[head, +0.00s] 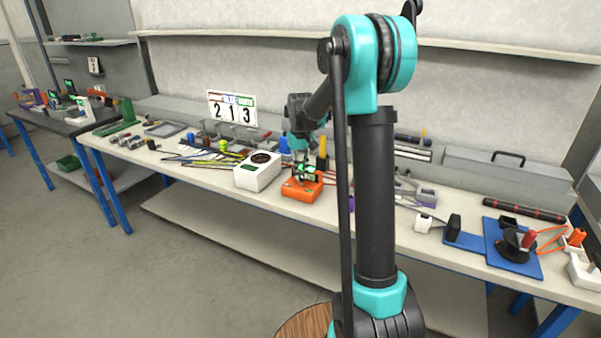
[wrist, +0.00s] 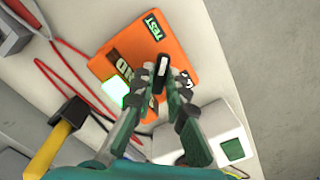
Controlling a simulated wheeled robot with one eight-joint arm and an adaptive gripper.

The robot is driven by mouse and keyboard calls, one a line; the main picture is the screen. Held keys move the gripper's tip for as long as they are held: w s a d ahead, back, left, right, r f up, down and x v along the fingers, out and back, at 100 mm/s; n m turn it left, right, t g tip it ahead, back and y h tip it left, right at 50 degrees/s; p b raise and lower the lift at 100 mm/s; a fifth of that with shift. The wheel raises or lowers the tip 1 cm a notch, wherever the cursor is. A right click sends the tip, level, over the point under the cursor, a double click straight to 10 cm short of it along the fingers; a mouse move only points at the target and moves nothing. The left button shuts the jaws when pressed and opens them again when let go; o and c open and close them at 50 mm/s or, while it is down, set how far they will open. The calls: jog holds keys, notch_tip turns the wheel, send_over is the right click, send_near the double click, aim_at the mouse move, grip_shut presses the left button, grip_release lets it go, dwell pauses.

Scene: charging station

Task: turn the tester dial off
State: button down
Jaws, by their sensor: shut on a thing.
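The orange tester (head: 293,194) lies on the workbench in the head view, under my gripper (head: 303,177). In the wrist view the tester (wrist: 118,50) has a green "TEST" label and dark lettering partly covered by my fingers. A bright whitish-green lit panel (wrist: 115,88) shows at its edge. My gripper (wrist: 163,78) is shut on the black dial (wrist: 162,68), which has a white mark on it. The fingers are on either side of the dial, and its lower part is hidden between them.
A white box with a round dark top (head: 252,178) stands close left of the tester. In the wrist view, red cables (wrist: 72,68) and a yellow-handled tool (wrist: 50,148) lie beside it. A blue mat (head: 475,243) with parts is at the right.

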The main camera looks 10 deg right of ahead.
jog(key=shift+m, duration=0.4)
jog(key=m, duration=0.8)
jog(key=shift+m, duration=0.3)
jog(key=m, duration=0.8)
jog(key=shift+m, duration=0.4)
jog(key=c, duration=1.5)
grip_release()
jog(key=shift+c, duration=0.2)
